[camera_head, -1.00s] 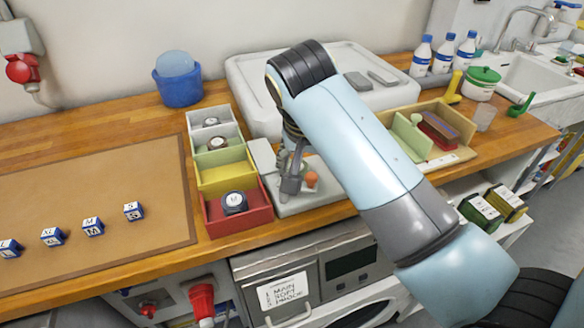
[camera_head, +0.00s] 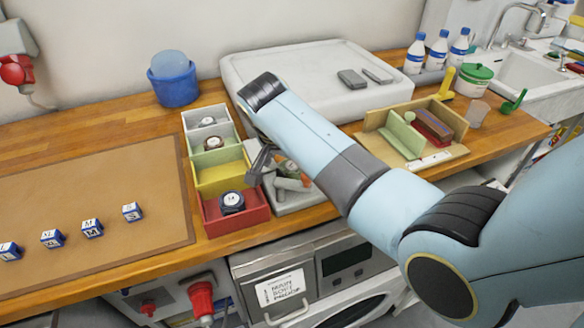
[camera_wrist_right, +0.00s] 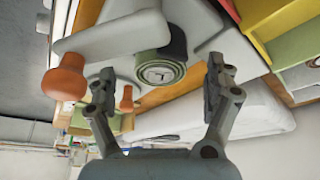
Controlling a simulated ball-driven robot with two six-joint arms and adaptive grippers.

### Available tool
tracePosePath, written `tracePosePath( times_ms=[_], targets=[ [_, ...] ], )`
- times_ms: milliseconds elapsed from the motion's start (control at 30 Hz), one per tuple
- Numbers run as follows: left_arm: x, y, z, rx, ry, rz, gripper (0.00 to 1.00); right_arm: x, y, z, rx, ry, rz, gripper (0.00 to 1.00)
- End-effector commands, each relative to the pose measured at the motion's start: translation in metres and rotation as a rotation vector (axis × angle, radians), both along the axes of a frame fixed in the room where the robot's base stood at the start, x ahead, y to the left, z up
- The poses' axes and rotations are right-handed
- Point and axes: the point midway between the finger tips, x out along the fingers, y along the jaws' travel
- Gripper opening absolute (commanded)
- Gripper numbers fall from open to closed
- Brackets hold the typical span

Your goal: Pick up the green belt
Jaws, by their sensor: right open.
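In the right wrist view the green belt (camera_wrist_right: 160,73) is a tight roll with a pale buckle face, lying beside a dark roll (camera_wrist_right: 176,42) on a grey surface. My right gripper (camera_wrist_right: 160,77) is open, its two fingers on either side of the green roll in the picture. I cannot tell whether either finger touches it. In the head view my right gripper (camera_head: 277,170) is over the grey stand, just right of the sorting boxes, and its wrist and fingers largely hide the belt there. My left gripper is not in view.
Orange knobs (camera_wrist_right: 66,83) stand close to the gripper. The row of boxes has a white (camera_head: 207,118), a green, an empty yellow (camera_head: 221,177) and a red (camera_head: 262,214) compartment; the other three hold rolled belts. A brown mat (camera_head: 90,190) with labelled cubes lies left.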

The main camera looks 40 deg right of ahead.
Motion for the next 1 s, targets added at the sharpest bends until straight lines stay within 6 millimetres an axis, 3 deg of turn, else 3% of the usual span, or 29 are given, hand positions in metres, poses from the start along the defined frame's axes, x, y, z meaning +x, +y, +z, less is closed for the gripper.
tracePosePath(
  times_ms=[133,367,867,1000],
  targets=[
    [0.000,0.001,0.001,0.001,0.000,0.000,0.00,0.002,-0.006,-0.015,-0.001,0.000,0.000,0.86],
    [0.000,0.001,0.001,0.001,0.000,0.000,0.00,0.003,-0.006,-0.017,0.000,0.000,0.000,0.86],
    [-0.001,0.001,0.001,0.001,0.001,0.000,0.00,0.003,-0.006,-0.017,0.000,0.000,0.000,0.22],
    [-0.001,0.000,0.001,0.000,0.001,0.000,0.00,0.003,-0.006,-0.016,-0.001,0.000,0.000,0.21]
  ],
)
